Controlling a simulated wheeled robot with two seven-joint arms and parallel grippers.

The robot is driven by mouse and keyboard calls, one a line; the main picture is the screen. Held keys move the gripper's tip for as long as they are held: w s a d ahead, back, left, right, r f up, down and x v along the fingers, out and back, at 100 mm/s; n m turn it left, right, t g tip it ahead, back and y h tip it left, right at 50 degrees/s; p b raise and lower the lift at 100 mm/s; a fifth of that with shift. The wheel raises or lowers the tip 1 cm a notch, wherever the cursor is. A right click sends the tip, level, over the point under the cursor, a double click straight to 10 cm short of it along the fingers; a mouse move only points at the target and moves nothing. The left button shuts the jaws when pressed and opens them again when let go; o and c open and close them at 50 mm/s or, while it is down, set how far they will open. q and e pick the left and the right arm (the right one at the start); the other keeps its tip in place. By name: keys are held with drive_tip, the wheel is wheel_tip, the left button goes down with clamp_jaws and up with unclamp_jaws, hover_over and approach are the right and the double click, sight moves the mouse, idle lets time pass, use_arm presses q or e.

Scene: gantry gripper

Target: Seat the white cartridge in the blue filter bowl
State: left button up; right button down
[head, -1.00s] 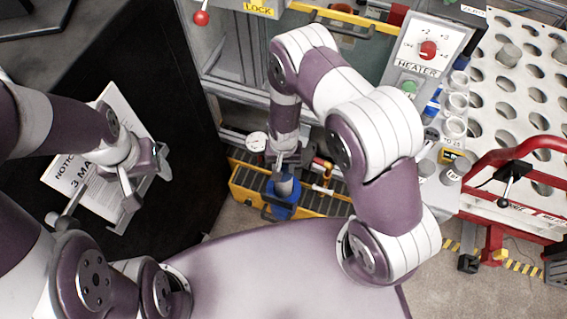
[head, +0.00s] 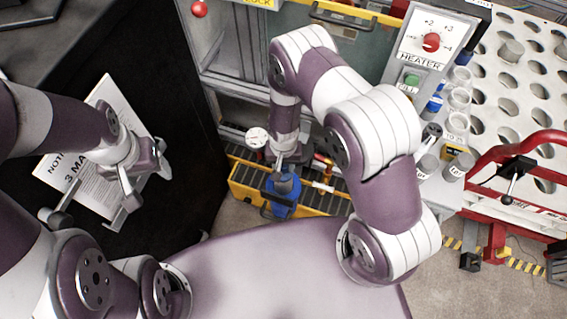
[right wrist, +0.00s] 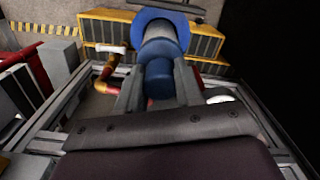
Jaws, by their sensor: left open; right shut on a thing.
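My right gripper (head: 284,165) points down at the yellow-railed unit and is shut on a blue-grey cylinder (head: 286,184). Wider bright blue (head: 284,208) shows just below it, likely the filter bowl. In the right wrist view the fingers (right wrist: 160,92) grip either side of the dark blue near end of the cylinder (right wrist: 159,78). A blue flange (right wrist: 147,18) shows at its far end. No clearly white cartridge shows; I cannot tell whether the held cylinder is the cartridge or how deep it sits. My left gripper (head: 95,212) is open and empty near a notice sheet.
Yellow rails (head: 243,180) flank the blue parts; pipework with a red-and-brass fitting (head: 323,170) stands close on the right. The heater panel (head: 431,42) and a red frame (head: 490,165) lie further right.

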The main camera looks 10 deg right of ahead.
drive_tip(key=shift+f+b, duration=4.6)
drive_tip(key=shift+f, duration=1.4)
drive_tip(key=c, duration=0.7)
unclamp_jaws()
drive_tip(key=shift+o, duration=0.2)
wheel_tip(320, 180, up, 12)
drive_tip(key=p, duration=0.3)
drive_tip(key=shift+w, duration=0.1)
drive_tip(key=shift+r, duration=0.35)
